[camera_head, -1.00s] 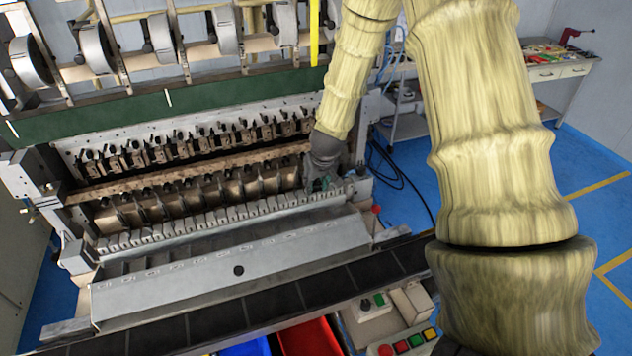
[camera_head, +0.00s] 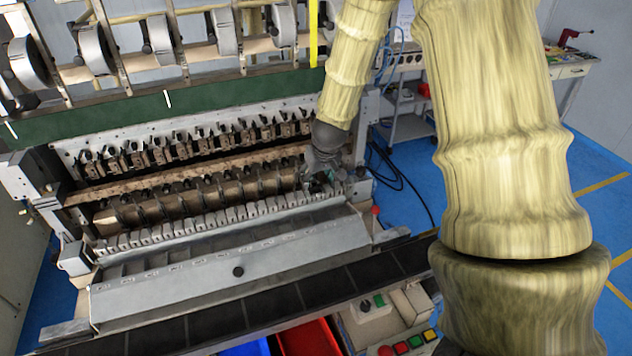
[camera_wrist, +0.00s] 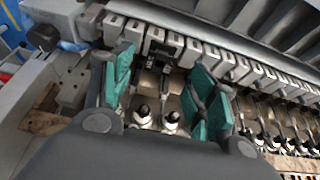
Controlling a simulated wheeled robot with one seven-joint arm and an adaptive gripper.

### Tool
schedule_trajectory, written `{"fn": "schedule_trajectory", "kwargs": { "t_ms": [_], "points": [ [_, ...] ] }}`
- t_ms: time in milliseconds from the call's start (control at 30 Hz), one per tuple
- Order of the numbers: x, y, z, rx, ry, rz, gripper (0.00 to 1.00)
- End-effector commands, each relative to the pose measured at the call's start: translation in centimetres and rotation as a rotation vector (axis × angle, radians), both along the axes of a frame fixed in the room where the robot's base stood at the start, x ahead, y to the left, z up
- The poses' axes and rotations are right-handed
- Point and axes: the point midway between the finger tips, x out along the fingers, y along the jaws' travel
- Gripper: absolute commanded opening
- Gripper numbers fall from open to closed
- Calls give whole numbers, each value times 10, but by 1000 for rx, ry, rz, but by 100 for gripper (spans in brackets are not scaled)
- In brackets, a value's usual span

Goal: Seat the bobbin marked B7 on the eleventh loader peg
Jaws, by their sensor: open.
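My gripper (camera_head: 321,181) is at the right end of the loader row (camera_head: 225,215) in the head view. In the wrist view, my gripper (camera_wrist: 160,72) is open, with its teal finger pads apart. Two shiny round-topped metal pegs (camera_wrist: 157,116) show in the gap between the fingers, near the palm. I see nothing gripped between the pads. I cannot make out a bobbin marked B7 or read any mark. The gripper and its fingers hide part of the row's right end.
Grey blocks (camera_wrist: 225,62) run in a row close beyond the fingertips. More pegs and fittings (camera_wrist: 265,115) stand close on the right. A sloped metal cover (camera_head: 240,265) lies in front of the machine. Blue and red bins (camera_head: 308,338) stand at the front.

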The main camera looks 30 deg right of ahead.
Motion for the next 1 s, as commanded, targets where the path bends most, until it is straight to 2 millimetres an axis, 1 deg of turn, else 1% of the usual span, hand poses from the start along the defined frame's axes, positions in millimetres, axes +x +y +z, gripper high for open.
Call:
{"fn": "schedule_trajectory", "kwargs": {
  "t_ms": [33,200,433,667,1000],
  "points": [
    [-2,0,8,-2,-2,1,58],
    [-12,3,32,-2,-2,1,58],
    [-23,5,57,-1,-1,0,58],
    [-28,6,68,0,0,0,58],
    [-28,6,69,0,1,0,58]
  ]
}}
